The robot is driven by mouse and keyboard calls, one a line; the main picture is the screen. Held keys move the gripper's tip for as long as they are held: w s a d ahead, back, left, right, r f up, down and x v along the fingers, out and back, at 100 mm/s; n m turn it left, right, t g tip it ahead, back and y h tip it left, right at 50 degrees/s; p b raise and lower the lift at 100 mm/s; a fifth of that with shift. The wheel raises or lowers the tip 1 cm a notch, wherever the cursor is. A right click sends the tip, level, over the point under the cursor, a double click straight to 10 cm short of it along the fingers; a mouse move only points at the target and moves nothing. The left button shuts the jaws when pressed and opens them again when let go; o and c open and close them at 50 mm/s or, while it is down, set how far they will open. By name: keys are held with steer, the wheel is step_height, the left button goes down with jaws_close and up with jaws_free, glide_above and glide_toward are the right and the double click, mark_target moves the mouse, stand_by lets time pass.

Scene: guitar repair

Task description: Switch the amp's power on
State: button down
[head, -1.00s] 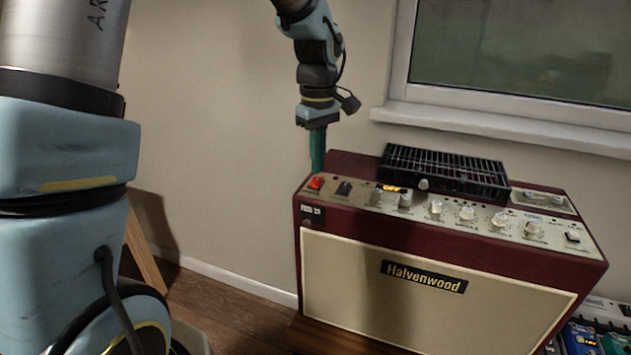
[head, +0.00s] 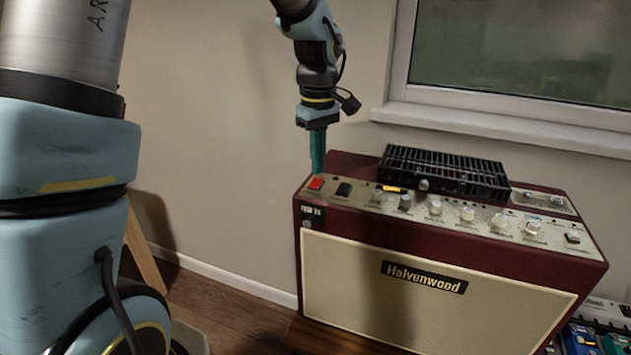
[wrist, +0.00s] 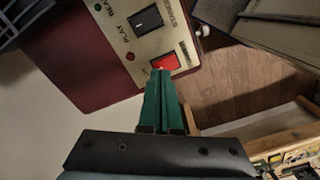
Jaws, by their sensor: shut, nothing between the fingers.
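The amp (head: 440,290) is a dark red cabinet with a cream front and a pale control panel on top. Its red rocker switch (head: 316,184) is at the panel's left end, beside a black switch (head: 344,189). My gripper (head: 318,172) points down just behind the red switch, with its green fingers shut and empty. In the wrist view the fingertips (wrist: 160,74) are at the near edge of the red switch (wrist: 164,62). I cannot tell whether they touch it. A small amber light (head: 392,189) glows on the panel.
A black slatted grille (head: 445,170) stands on the amp's top, behind the white knobs. A window sill (head: 500,130) is on the wall behind. Pedals (head: 590,335) are at the lower right. The wall left of my gripper is clear.

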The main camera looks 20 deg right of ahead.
mark_target(317, 179)
steer(key=shift+f+b, duration=0.6)
steer(key=shift+f, duration=0.35)
stand_by(1.0)
steer(key=shift+r+p, duration=2.85)
steer(key=shift+r, duration=0.75)
steer(key=shift+f, duration=0.1)
steer(key=s+a+f+m, duration=0.2)
steer(key=a, duration=1.3)
steer(key=s+a+f+m+t, duration=0.1)
steer(key=s+a+f+m, duration=0.1)
steer(key=a, duration=1.3)
steer(key=shift+t+b, duration=0.3)
steer(key=shift+b, duration=0.05)
steer(key=shift+f, duration=0.1)
